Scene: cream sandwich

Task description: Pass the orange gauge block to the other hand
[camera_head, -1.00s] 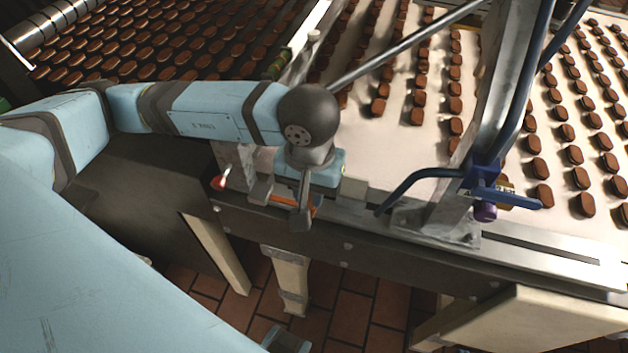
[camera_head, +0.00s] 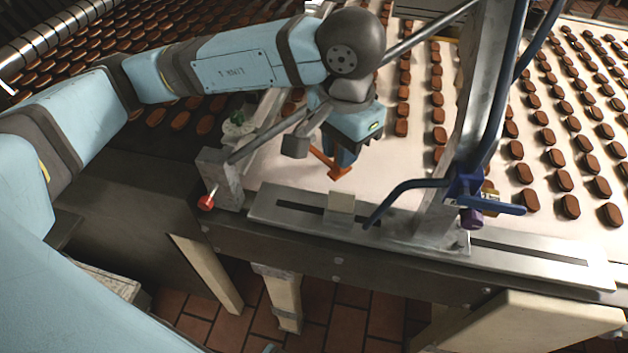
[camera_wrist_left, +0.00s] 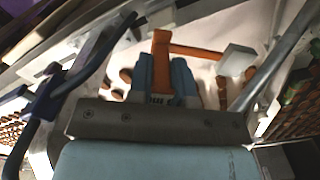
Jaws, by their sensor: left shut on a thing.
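The orange gauge block (camera_head: 329,163) is a thin bar in my left gripper (camera_head: 340,158), held above the near edge of the pale conveyor belt. In the left wrist view the block (camera_wrist_left: 190,51) shows as an orange L-shaped piece between the two blue fingers of my left gripper (camera_wrist_left: 168,80), which is shut on it. In the head view part of the block is hidden behind the gripper. My right gripper is not in view.
A metal rail (camera_head: 285,208) with a small cream block (camera_head: 341,205) runs along the belt edge below. A blue bent handle (camera_head: 405,187) and a grey upright post (camera_head: 490,110) stand to the right. A red knob (camera_head: 205,203) is at left. Rows of brown biscuits lie on the belt.

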